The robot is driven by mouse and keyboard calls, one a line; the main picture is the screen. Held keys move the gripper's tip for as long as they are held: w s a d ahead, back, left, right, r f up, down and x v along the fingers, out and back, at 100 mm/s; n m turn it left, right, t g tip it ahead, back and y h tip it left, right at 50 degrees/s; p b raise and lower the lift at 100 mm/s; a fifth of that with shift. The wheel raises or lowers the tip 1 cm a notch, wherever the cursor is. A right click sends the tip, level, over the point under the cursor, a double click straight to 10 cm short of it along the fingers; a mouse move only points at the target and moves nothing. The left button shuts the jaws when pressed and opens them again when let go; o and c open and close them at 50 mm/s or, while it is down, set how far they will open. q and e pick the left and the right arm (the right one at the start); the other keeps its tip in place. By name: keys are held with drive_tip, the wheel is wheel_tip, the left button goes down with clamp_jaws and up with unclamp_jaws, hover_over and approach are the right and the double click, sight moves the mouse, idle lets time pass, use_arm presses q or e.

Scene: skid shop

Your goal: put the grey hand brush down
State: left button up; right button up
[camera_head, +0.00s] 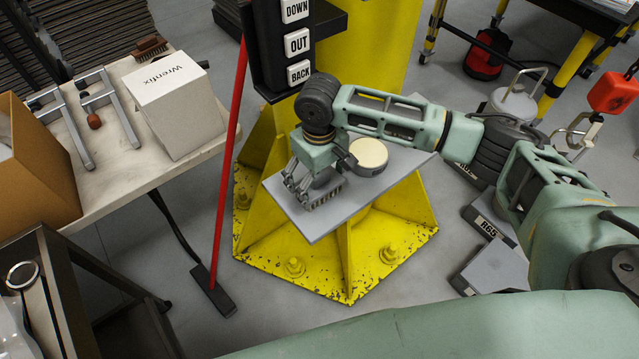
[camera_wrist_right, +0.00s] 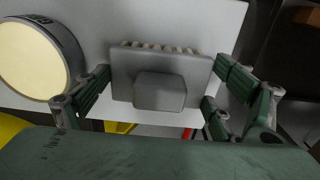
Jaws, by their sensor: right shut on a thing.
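My right gripper (camera_head: 312,187) is over the grey shelf plate (camera_head: 309,223) on the yellow post. It is shut on the grey hand brush (camera_head: 325,196), whose bristles point down at the plate near its left end. In the right wrist view the brush (camera_wrist_right: 160,90) sits between the two green fingers (camera_wrist_right: 155,100), with bristles along its far edge. I cannot tell whether the bristles touch the plate. My left gripper is not in view.
A round tin with a cream top (camera_head: 369,154) stands on the plate, right of the brush. A red-handled broom (camera_head: 229,160) leans left of the post. A table (camera_head: 100,185) at left holds a white Wrenfix box (camera_head: 178,103), metal frames and a brown brush (camera_head: 149,47).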

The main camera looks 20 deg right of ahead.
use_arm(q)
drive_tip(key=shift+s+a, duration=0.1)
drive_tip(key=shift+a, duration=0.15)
use_arm(e)
drive_tip(key=shift+r, duration=0.15)
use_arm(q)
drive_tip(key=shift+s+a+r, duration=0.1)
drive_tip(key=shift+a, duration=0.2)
use_arm(e)
drive_tip(key=o, duration=0.9)
wheel_tip(320, 180, up, 12)
drive_tip(key=shift+a+b, duration=0.1)
drive_tip(key=shift+b, duration=0.95)
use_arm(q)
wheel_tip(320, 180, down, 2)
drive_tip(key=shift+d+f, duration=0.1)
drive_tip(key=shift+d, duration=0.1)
